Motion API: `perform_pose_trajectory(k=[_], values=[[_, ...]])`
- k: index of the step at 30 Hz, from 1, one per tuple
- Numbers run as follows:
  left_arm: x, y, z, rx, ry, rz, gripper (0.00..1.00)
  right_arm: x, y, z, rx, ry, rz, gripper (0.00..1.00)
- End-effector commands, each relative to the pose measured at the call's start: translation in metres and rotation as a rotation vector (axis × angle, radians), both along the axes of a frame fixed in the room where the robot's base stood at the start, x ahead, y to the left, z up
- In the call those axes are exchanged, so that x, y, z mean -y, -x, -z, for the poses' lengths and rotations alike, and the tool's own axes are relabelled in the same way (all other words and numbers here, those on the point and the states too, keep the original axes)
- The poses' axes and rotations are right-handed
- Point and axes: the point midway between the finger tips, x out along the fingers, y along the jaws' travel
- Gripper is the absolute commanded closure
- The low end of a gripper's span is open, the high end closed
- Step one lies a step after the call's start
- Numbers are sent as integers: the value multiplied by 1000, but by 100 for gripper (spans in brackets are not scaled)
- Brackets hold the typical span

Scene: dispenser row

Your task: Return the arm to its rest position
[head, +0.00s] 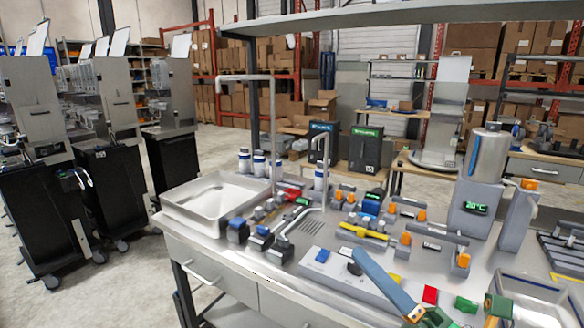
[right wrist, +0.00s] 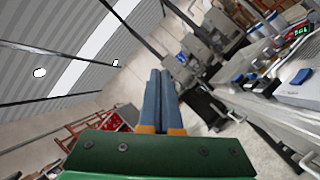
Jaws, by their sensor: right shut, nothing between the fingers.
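My right gripper (head: 362,257) comes in from the bottom right of the head view, with long blue fingers and a green body. Its fingers are together and hold nothing. They reach over the front part of the workbench (head: 245,270), above the panel with coloured buttons. In the right wrist view the gripper (right wrist: 160,76) shows its two blue fingers side by side, with the floor and black cabinets behind them. My left gripper is in neither view.
A steel sink (head: 215,195) is at the bench's left. Small dispensers and taps with coloured parts crowd the middle. A silver cylinder (head: 488,155) with a green display (head: 475,208) stands at the right. Carts (head: 45,160) stand left of the bench, with bare floor between.

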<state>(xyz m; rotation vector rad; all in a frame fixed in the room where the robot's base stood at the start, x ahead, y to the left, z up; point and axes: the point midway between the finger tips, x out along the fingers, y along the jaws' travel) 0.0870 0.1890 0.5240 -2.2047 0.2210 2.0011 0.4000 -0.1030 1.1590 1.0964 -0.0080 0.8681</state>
Motion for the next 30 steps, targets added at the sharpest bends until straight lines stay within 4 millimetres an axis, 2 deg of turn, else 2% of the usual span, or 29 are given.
perform_pose_trajectory(k=[1,2,3,5,6,7,9,12,15,20,21,26,30], values=[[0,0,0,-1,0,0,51,31,-15,12,-162,-297,94,100],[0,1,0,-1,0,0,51,56,-24,30,-284,-488,175,100],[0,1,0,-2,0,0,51,83,-31,62,-435,-692,281,100],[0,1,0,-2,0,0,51,110,-29,119,-648,-932,431,100],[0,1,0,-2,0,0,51,121,-21,156,-778,-1054,524,100],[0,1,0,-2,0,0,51,124,-12,181,-870,-1130,586,100],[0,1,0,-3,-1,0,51,126,13,234,-1060,-1270,721,100],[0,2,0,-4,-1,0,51,116,55,289,-1295,-1403,882,100],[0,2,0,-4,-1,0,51,99,98,327,-1503,-1490,1020,100],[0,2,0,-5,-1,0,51,64,169,363,-1819,-1566,1212,100],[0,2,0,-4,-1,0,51,61,174,375,-1853,-1565,1239,100],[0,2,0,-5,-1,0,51,61,169,440,-1868,-1537,1277,100],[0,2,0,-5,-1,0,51,62,181,502,-1891,-1512,1313,100]])
